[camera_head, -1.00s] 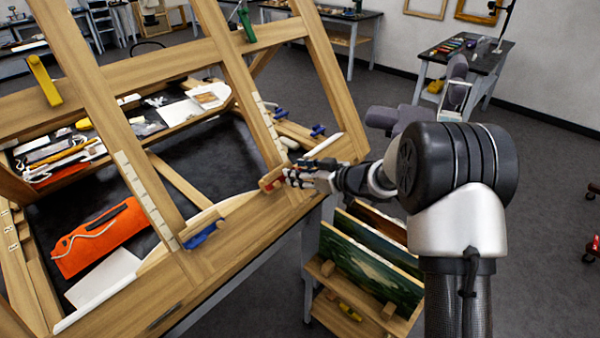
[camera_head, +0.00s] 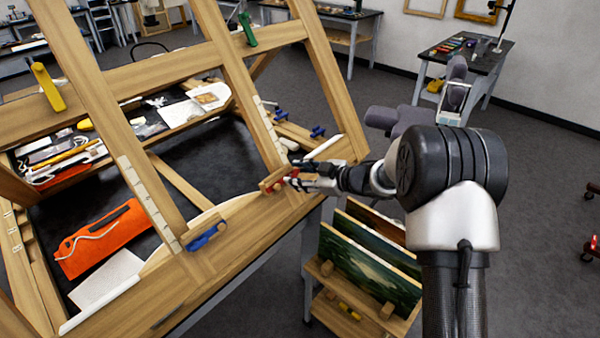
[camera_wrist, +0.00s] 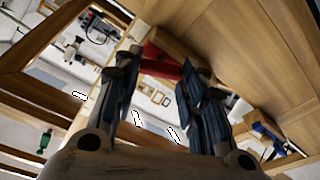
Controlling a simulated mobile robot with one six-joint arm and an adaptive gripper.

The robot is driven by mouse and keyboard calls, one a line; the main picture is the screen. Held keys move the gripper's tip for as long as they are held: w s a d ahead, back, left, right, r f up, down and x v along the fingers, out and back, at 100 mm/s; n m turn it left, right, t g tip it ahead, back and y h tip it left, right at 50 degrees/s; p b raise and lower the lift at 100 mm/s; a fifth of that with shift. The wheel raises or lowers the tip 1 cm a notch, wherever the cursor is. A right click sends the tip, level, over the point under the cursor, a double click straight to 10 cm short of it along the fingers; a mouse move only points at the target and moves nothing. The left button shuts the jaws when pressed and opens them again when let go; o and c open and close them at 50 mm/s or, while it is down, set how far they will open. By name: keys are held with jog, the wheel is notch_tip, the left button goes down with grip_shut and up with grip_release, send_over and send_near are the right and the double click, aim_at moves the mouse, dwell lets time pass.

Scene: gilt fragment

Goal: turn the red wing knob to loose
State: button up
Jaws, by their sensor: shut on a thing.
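The red wing knob (camera_head: 276,186) sits on the lower rail of the big wooden frame (camera_head: 243,228), by a small wooden block. My gripper (camera_head: 297,173) reaches it from the right and is shut on it. In the wrist view the red knob (camera_wrist: 160,72) shows between the two dark fingers of my gripper (camera_wrist: 160,84), at the wood's edge. The fingers stand a little apart with the knob between them. They hide part of the knob, and I cannot read its exact angle.
A blue knob (camera_head: 206,237) sits further left on the same rail. A green clamp (camera_head: 248,29) and a yellow clamp (camera_head: 46,87) are on the upper rail. An orange pouch (camera_head: 100,238) lies on the bench. Below my arm stands a rack (camera_head: 345,318) of paintings.

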jog(key=n+p, duration=0.1)
jog(key=n, duration=0.3)
jog(key=shift+g, duration=0.4)
jog(key=n, duration=0.3)
jog(key=shift+n, duration=0.4)
jog(key=n+g, duration=0.1)
jog(key=n, duration=0.2)
jog(key=shift+n+h+p, duration=0.3)
jog(key=shift+n+p, duration=0.1)
jog(key=n, duration=0.4)
jog(key=shift+g+h, duration=0.3)
jog(key=n, duration=0.4)
jog(key=shift+h+b, duration=0.3)
jog(key=n+b, duration=0.1)
jog(key=n, duration=0.3)
jog(key=shift+h, duration=0.3)
jog(key=n+b, duration=0.3)
jog(key=n, duration=0.1)
jog(key=shift+f+h, duration=0.1)
jog(key=shift+h, duration=0.3)
jog(key=shift+n+t+b, duration=0.5)
jog(key=shift+n+b, duration=0.45)
jog(key=shift+n, duration=0.45)
